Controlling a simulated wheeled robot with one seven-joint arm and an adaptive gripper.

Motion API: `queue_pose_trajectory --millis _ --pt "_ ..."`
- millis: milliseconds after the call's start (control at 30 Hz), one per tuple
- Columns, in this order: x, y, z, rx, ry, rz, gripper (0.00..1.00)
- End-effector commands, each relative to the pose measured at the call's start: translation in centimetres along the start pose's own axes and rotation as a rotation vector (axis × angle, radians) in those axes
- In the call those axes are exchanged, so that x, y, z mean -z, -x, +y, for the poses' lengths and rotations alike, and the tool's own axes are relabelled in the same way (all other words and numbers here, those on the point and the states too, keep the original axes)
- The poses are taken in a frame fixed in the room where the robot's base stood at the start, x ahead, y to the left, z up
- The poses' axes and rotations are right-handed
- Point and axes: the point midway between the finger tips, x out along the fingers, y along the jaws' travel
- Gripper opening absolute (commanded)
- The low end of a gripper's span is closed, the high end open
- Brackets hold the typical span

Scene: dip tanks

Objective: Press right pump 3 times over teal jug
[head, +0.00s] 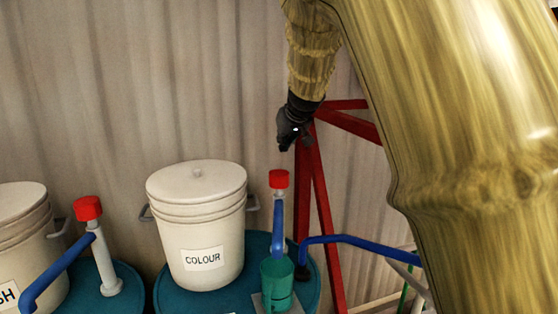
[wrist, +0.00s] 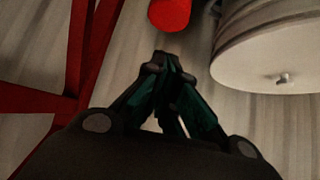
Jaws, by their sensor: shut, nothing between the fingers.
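The right pump has a red cap (head: 279,179), a pale stem and a blue spout (head: 278,215). The teal jug (head: 277,284) stands below that spout, in front of the pump. My gripper (head: 284,149) is shut and empty, a little above the red cap and apart from it in the head view. In the wrist view my gripper (wrist: 168,58) points toward the red cap (wrist: 169,13), which shows at the top edge. The jug is out of the wrist view.
A white bucket labelled COLOUR (head: 197,230) stands left of the pump on a teal drum top (head: 172,298). Another red-capped pump (head: 88,208) and a white bucket (head: 22,215) are further left. A red frame (head: 321,210) stands behind, and a blue pipe (head: 355,240) runs right.

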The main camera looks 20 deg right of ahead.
Motion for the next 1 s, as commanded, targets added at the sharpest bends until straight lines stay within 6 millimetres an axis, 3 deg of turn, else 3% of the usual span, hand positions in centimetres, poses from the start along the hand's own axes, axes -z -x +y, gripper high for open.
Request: queue_pose_trajectory --millis 500,600,1000 --pt "0.1 -6.2 0.0 0.0 -0.001 -0.002 0.0" --pt "-1.0 -7.2 0.0 0.0 -0.003 -0.002 0.0" --pt "-2.8 -9.0 0.0 0.0 0.0 -0.001 0.0"
